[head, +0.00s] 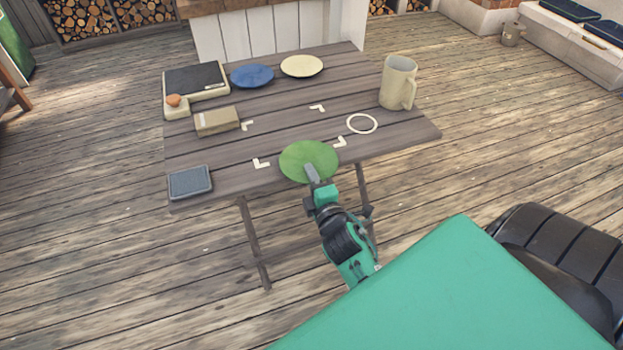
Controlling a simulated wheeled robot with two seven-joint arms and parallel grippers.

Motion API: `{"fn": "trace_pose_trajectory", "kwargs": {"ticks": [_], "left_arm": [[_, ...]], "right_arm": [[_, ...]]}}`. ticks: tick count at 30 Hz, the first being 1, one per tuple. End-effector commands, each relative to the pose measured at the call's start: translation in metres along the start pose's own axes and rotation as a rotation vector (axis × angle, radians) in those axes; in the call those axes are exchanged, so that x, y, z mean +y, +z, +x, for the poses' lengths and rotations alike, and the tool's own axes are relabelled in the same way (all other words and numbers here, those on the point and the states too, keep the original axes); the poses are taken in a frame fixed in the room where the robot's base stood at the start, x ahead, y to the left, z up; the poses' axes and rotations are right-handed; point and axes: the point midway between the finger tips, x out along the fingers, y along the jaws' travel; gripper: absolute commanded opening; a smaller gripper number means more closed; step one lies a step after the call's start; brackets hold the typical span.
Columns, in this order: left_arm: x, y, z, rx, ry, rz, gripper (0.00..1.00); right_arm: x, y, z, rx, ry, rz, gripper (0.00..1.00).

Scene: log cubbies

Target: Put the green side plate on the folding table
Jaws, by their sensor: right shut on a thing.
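The green side plate (308,157) is a flat round disc at the near edge of the folding table, beside the white corner marks. My right gripper (312,174) is shut on its near rim. The plate overlaps the table's front edge in the picture; I cannot tell whether it touches the top or is held above it. The folding table (290,112) has a dark plank top and thin crossed legs. My left gripper is not in view.
On the table are a blue plate (252,76), a cream plate (302,66), a beige mug (398,83), a white ring (362,124), a tan box (216,121), a dark-topped device (196,80) and a grey-blue tray (190,182). White corner marks frame a clear middle patch.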

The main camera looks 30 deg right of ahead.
Motion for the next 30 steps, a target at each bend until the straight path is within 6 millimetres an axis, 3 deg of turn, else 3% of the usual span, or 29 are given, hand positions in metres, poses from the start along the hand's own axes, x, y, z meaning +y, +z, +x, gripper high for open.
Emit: {"fn": "trace_pose_trajectory", "kwargs": {"ticks": [11, 12, 15, 30], "left_arm": [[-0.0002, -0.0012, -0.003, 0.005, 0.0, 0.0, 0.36], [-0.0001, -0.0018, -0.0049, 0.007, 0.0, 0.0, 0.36], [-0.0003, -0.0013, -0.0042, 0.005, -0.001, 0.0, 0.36], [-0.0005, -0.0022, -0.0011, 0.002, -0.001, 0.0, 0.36]], "right_arm": [[-0.0032, 0.0001, 0.0001, 0.0, 0.002, 0.0, 0.0], [-0.0028, 0.0001, 0.0, 0.0, 0.001, 0.0, 0.26], [-0.0027, 0.0001, 0.0, 0.0, 0.001, 0.0, 0.42], [0.0014, 0.0023, 0.0025, 0.002, 0.0, -0.001, 0.42]]}}
